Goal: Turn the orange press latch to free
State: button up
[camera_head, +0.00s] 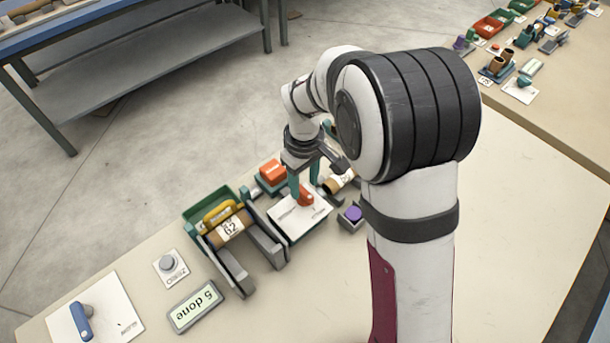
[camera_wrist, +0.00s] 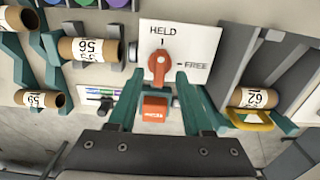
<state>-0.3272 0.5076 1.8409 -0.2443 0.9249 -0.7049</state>
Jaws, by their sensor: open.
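The orange press latch (camera_head: 306,198) is mounted on a white plate (camera_head: 290,222). In the wrist view the latch (camera_wrist: 160,65) lies in line with the HELD mark, and the FREE mark is to its right. My gripper (camera_wrist: 159,76) is open, with one teal finger on each side of the latch's lower part. Gaps show between the fingers and the latch in that view; whether the tips reach its height I cannot tell. In the head view my gripper (camera_head: 303,190) is over the plate and partly hides the latch.
A cradle holds a cardboard tube labelled 62 (camera_wrist: 258,97) beside the plate, with a yellow handle (camera_wrist: 250,120). An orange block (camera_wrist: 155,108) stands behind the plate. A purple button (camera_head: 353,213), a blue lever (camera_head: 82,322) and a "5 done" display (camera_head: 196,305) are nearby.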

jog(key=shift+f, duration=1.15)
grip_shut()
